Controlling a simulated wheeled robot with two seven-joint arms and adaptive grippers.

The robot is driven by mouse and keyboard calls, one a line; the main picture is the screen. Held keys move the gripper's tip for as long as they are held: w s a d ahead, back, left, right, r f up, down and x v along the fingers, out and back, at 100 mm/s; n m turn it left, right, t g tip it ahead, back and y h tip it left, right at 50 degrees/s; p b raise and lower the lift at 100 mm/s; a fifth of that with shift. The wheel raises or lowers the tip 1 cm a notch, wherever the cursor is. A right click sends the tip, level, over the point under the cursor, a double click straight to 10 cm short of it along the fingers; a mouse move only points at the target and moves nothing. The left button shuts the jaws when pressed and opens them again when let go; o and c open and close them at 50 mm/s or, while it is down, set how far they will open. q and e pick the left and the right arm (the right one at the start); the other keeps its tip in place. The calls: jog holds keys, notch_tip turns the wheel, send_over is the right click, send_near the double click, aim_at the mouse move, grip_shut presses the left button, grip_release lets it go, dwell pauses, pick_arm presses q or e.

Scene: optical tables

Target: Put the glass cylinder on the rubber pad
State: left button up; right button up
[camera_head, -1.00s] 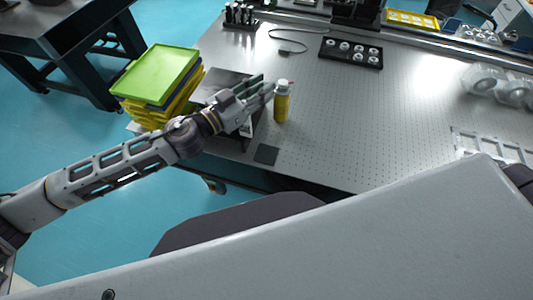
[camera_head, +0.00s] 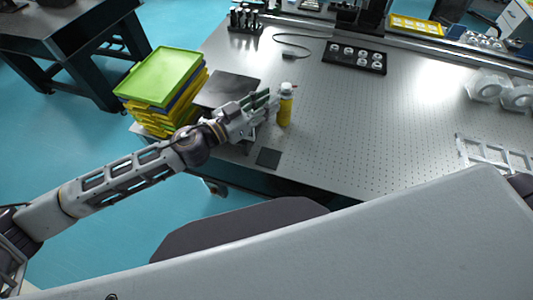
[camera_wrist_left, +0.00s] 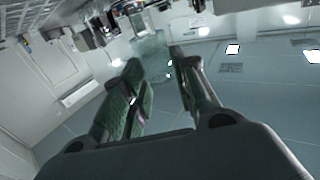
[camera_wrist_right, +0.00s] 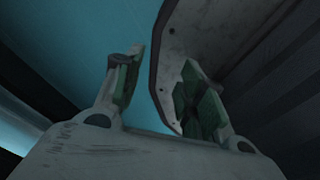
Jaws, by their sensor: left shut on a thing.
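My left gripper (camera_head: 266,102) is over the near left part of the optical table, beside a yellow bottle. It is shut on the clear glass cylinder (camera_wrist_left: 150,48), which shows faintly between its green-lined fingers in the left wrist view. In the head view the cylinder is hard to make out. A small dark square pad (camera_head: 268,158), which looks like the rubber pad, lies flat near the table's front edge, nearer than the gripper. My right gripper (camera_wrist_right: 162,68) shows only in its wrist view, open and empty.
The yellow bottle (camera_head: 285,106) stands close to the right of my left gripper. A larger dark plate (camera_head: 228,88) lies behind it. Stacked trays (camera_head: 163,78) stand at left. A black holder (camera_head: 355,57) lies farther back. The perforated table (camera_head: 350,130) is clear to the right.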

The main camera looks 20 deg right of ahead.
pick_arm(q)
jog(key=shift+f+b, duration=5.35)
jog(key=shift+f, duration=5.45)
pick_arm(e)
jog(key=w+d+f+t, duration=0.1)
jog(key=w+d+f, duration=0.3)
jog(key=w+f, duration=0.3)
jog(key=shift+w+d+f+h, duration=0.2)
jog(key=shift+d+f+h, duration=0.1)
jog(key=shift+f, duration=0.6)
pick_arm(q)
jog(key=shift+f, duration=0.2)
pick_arm(e)
jog(key=shift+a, duration=0.1)
pick_arm(q)
jog(key=shift+f+b, duration=0.25)
jog(key=shift+b, duration=0.05)
jog(key=shift+f+b, duration=0.9)
jog(key=shift+f, duration=0.4)
pick_arm(e)
jog(key=shift+w+a+r, duration=0.1)
jog(key=shift+w+a, duration=0.35)
jog(key=shift+w, duration=0.3)
jog(key=shift+w+a, duration=0.4)
jog(key=shift+w, duration=0.4)
jog(key=shift+w+a+r, duration=0.1)
jog(key=shift+w+a, duration=0.35)
jog(key=shift+w, duration=0.3)
